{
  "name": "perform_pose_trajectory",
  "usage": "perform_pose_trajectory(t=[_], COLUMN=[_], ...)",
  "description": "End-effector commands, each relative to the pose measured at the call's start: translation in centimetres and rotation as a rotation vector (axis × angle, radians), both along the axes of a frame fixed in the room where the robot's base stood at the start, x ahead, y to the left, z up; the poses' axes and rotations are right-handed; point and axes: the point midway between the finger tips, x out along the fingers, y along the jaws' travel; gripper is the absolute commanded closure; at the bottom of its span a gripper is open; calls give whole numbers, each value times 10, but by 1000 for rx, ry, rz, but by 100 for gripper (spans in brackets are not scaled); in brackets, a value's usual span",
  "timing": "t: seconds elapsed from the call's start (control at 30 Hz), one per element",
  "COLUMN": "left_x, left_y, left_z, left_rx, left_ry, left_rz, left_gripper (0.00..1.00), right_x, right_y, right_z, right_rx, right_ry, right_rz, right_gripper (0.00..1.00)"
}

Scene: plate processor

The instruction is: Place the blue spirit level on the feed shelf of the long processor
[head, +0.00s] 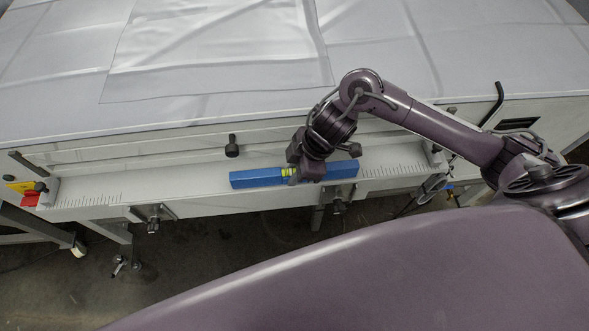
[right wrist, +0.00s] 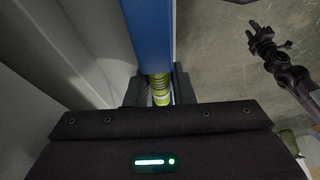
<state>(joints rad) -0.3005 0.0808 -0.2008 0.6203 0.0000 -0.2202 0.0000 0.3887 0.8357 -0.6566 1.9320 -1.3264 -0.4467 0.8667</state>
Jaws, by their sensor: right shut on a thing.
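The blue spirit level (head: 257,178) lies lengthwise along the feed shelf (head: 92,190) at the front of the long processor (head: 60,125). My right gripper (head: 300,178) is shut on its middle, beside the yellow-green vial. In the right wrist view the blue level (right wrist: 150,35) runs away from the jaws, and the ringed yellow vial (right wrist: 160,88) sits between the fingers (right wrist: 159,92). The level looks parallel to the shelf and at or just above its surface; I cannot tell whether it touches. My left gripper is not in view.
Dark knobs (head: 232,146) stand along the processor's front, behind and below the shelf. A red switch (head: 31,198) is at the left end. A clear sheet (head: 220,50) lies on the white top. The floor (head: 200,250) shows below the shelf edge.

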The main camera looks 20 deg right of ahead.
Motion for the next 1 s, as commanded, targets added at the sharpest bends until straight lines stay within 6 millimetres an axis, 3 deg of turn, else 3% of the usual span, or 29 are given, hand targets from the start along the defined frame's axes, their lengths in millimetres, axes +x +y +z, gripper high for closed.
perform_pose_trajectory(t=[0.07, 0.1, 0.27, 0.67, 1.0], left_x=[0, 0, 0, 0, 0], left_y=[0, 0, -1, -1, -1], left_z=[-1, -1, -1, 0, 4], left_rx=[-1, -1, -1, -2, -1], left_ry=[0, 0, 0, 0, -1], left_rz=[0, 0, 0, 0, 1], left_gripper=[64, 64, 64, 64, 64], right_x=[0, 0, 0, 0, -6], right_y=[0, 0, 0, -3, -29], right_z=[-2, -3, -2, 7, 72], right_rx=[1, -1, 0, 0, -4], right_ry=[0, 1, 0, -2, -6], right_rz=[0, -1, -1, 0, 0], right_gripper=[100, 77, 57, 57, 57])
